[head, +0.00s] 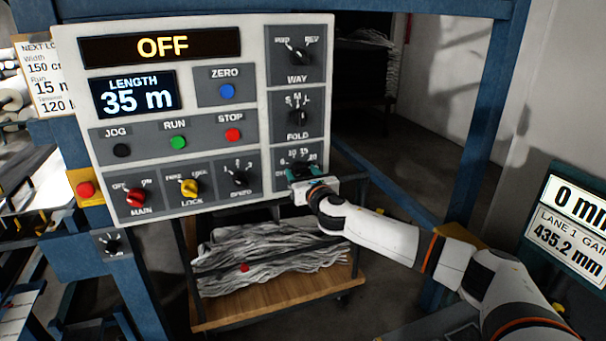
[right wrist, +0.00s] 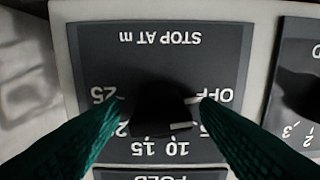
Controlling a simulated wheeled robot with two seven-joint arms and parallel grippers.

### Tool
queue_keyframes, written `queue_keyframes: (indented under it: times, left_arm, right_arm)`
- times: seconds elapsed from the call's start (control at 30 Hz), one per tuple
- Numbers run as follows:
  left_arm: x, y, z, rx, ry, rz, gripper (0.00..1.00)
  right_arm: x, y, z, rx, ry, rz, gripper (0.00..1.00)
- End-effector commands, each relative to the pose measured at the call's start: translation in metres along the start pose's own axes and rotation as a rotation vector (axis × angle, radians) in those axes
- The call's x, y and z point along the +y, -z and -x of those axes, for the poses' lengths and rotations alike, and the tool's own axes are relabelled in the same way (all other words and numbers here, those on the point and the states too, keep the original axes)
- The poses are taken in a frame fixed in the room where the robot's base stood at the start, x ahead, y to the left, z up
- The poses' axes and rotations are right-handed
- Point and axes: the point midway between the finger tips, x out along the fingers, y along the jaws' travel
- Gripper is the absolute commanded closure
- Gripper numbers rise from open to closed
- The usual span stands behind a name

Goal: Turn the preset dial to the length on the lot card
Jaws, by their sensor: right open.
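The preset dial (right wrist: 160,105), a dark knob under STOP AT m, sits between the two teal fingers of my open right gripper (right wrist: 160,105). The wrist view shows it upside down. A white mark on the knob lies towards the 10, but I cannot tell the exact setting. In the head view my right gripper (head: 303,174) is at the dial plate (head: 283,183) on the panel's lower right and hides most of the knob. Whether the fingers touch it is unclear. The lot card (head: 38,75) at the left reads Run 15 m. My left gripper is not in view.
The control panel (head: 198,138) shows OFF and LENGTH 35 m. The FOLD knob (head: 298,117) is just above the dial and the SPEED knob (head: 239,178) is left of it. A cart (head: 275,310) with grey folded cloth stands below.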

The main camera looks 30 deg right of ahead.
Motion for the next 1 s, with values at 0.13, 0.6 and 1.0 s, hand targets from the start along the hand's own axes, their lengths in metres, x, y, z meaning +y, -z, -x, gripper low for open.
queue_keyframes:
  times: [0.13,0.6,1.0]
  left_arm:
    - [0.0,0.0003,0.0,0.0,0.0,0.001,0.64]
    - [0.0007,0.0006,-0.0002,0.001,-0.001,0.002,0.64]
    - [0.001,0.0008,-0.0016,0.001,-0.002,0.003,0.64]
  right_arm:
    - [0.0001,0.0001,0.0002,0.0,0.0,0.0,0.55]
    - [0.0003,-0.0002,0.0003,0.0,-0.001,-0.027,0.87]
    - [-0.0003,-0.0003,0.0003,0.0,0.0,-0.283,0.87]
